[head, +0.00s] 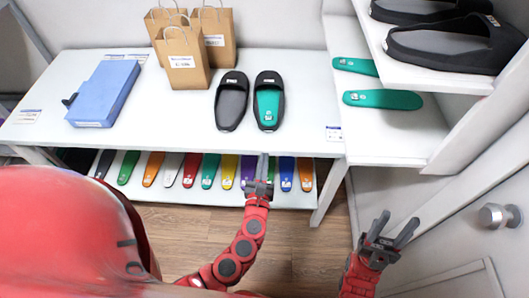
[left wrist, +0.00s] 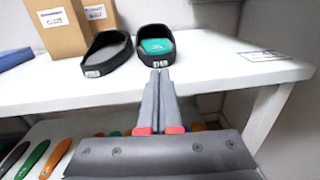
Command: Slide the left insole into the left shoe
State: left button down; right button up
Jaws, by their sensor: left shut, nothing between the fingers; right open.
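Two black open-backed shoes stand side by side on the white table. The shoe on the left of the picture (head: 231,103) shows only a dark inside. The shoe on the right (head: 279,95) has a green insole (head: 268,106) lying inside it. In the left wrist view the left-hand shoe (left wrist: 103,58) and the green insole (left wrist: 155,47) in the other shoe also show. My left gripper (head: 263,160) is shut and empty at the table's front edge, just below the shoe with the insole. My right gripper (head: 396,226) is open and empty, low at the right, away from the tables.
Paper bags (head: 186,60) and a blue box (head: 104,92) stand left of the shoes. Two green insoles (head: 382,100) lie on the right-hand table (head: 400,145), under a shelf with large dark shoes (head: 455,45). Coloured insoles fill the lower shelf (head: 185,190).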

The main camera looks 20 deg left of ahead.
pick_arm(q)
jog(key=p+x, duration=0.1)
jog(key=x, duration=1)
jog(key=shift+w, duration=0.3)
jog(key=shift+x, duration=0.85)
jog(key=shift+s, duration=0.1)
